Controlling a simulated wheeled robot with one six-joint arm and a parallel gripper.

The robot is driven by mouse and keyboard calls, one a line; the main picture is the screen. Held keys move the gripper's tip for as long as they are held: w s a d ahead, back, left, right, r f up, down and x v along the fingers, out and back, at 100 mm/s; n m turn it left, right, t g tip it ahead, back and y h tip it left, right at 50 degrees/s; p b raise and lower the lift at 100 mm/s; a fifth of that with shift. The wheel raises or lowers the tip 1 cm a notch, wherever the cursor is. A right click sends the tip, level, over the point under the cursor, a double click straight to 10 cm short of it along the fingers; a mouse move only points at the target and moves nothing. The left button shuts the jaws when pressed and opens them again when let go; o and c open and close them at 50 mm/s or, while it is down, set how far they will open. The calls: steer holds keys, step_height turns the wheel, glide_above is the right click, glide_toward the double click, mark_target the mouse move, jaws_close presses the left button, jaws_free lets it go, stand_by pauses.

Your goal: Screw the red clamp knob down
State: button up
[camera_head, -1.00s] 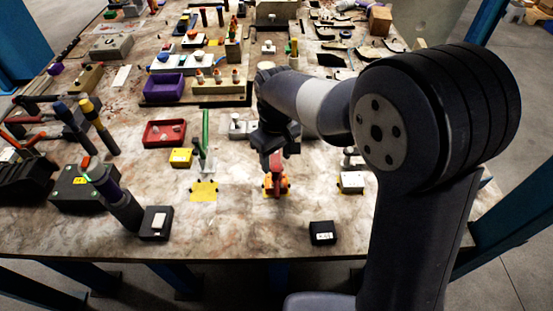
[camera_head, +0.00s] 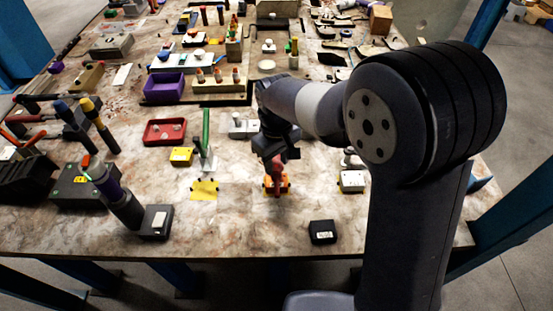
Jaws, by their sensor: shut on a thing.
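The red clamp knob (camera_head: 276,166) sits low on the bench, above a small orange-red clamp base (camera_head: 283,186). My gripper (camera_head: 276,158) reaches down on it from above and is shut on it. The jaws and my wrist hide much of the knob. The base stands on a yellow patch on the bench top. I cannot tell how far down the knob sits.
A small white-topped block (camera_head: 352,181) is to the right. A black box (camera_head: 322,232) lies in front, near the edge. A red tray (camera_head: 165,132) is at the back left.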

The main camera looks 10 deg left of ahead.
mark_target(276, 166)
steer(key=shift+m, duration=2.2)
steer(key=o, duration=0.8)
steer(key=shift+r, duration=0.1)
step_height(276, 166, up, 11)
steer(key=shift+f, duration=0.15)
steer(key=shift+f, duration=0.15)
step_height(276, 166, down, 11)
steer(key=shift+r, duration=0.15)
steer(key=shift+n, duration=1.1)
